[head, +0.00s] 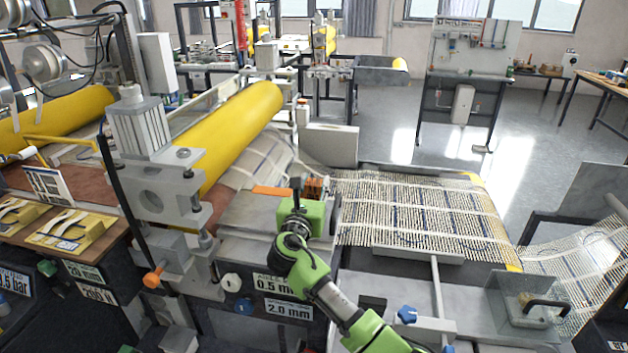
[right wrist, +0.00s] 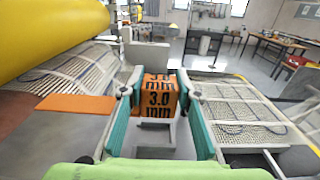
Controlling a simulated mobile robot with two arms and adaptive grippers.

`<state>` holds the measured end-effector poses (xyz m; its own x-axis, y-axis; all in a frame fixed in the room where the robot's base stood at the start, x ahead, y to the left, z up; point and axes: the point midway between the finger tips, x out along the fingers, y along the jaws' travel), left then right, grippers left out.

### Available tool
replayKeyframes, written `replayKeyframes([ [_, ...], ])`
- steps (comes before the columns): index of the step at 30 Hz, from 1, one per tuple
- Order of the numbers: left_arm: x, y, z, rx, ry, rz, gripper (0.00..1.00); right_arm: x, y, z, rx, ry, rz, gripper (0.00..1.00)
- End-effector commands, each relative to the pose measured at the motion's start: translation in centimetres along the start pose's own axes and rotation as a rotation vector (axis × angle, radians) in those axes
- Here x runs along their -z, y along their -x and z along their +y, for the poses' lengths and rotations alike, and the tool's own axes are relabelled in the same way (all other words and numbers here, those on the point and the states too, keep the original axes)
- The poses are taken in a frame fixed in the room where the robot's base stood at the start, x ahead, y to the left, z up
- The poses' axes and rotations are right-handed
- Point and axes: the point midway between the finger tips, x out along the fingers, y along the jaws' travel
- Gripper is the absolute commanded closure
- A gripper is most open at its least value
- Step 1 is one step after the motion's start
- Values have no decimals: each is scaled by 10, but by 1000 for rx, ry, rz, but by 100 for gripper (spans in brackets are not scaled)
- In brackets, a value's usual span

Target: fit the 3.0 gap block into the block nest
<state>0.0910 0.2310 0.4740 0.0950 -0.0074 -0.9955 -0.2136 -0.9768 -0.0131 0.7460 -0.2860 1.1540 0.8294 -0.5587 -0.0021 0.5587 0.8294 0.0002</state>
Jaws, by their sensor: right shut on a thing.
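The orange 3.0 gap block (right wrist: 158,96), marked "3.0 mm" in black, sits between the two fingers of my right gripper (right wrist: 160,108) in the right wrist view. The fingers are closed on its sides. In the head view the block (head: 315,187) shows as a small orange piece just beyond my right gripper (head: 303,192), over the grey machine bed. A grey notched piece (right wrist: 142,143) shows below and in front of the block; I cannot tell whether it is the block nest or whether the block touches it. My left gripper is out of view.
A yellow roller (head: 240,135) lies to the left, with an orange flat strip (head: 272,191) on the bed near it. A mesh sheet (head: 420,210) lies on the right. A post assembly (head: 150,150) rises at left. Labels (head: 285,285) are on the front panel.

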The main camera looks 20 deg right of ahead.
Motion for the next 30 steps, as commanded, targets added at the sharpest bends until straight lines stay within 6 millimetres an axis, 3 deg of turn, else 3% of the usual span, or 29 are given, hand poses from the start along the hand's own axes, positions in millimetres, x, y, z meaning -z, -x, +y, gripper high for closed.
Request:
replayKeyframes([
  [12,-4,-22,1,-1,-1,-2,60,37,0,0,0,-1,-2,97],
  [30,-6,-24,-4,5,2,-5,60,40,0,0,0,-1,-2,97],
])
